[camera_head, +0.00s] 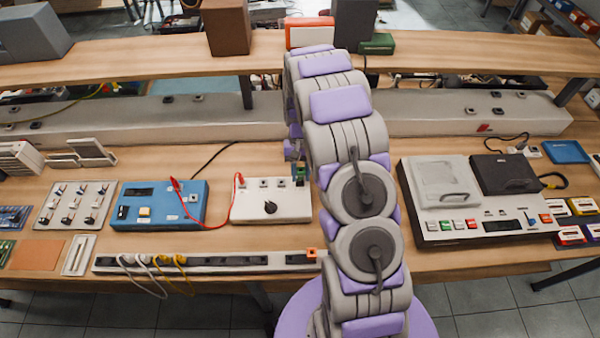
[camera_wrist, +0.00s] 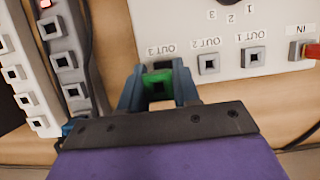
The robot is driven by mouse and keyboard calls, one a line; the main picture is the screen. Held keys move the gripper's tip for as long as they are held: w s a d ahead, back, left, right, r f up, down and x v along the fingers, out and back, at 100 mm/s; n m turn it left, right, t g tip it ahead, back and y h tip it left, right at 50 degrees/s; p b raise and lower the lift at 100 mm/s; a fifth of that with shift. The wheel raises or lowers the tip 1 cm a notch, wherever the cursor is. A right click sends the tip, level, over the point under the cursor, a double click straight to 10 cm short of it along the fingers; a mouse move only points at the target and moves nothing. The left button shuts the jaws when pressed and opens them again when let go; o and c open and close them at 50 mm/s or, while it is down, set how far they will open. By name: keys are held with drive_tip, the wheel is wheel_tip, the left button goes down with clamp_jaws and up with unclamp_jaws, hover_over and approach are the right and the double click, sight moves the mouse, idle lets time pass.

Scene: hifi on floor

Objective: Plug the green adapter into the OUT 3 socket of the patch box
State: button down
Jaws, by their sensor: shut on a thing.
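The white patch box (camera_head: 262,212) stands on the bench in the head view, left of my arm, with a black knob. In the wrist view its face (camera_wrist: 185,22) carries upside-down labels IN, OUT 1, OUT 2 and OUT 3. The OUT 1 socket (camera_wrist: 253,56) and OUT 2 socket (camera_wrist: 208,64) are empty. My gripper (camera_wrist: 158,88) is shut on the green adapter (camera_wrist: 157,78), directly by the OUT 3 label. The adapter and fingers hide the OUT 3 socket, so I cannot tell whether the adapter is in it. The adapter also shows small in the head view (camera_head: 300,172).
A red plug (camera_wrist: 313,51) sits at IN, its red cable running to the blue box (camera_head: 160,204). A grey socket strip (camera_wrist: 62,50) lies beside the patch box in the wrist view. A power strip (camera_head: 220,263) runs along the front edge. A large grey device (camera_head: 480,238) stands right.

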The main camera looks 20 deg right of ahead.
drive_tip(key=shift+r+p, duration=0.7)
drive_tip(key=shift+r, duration=1.55)
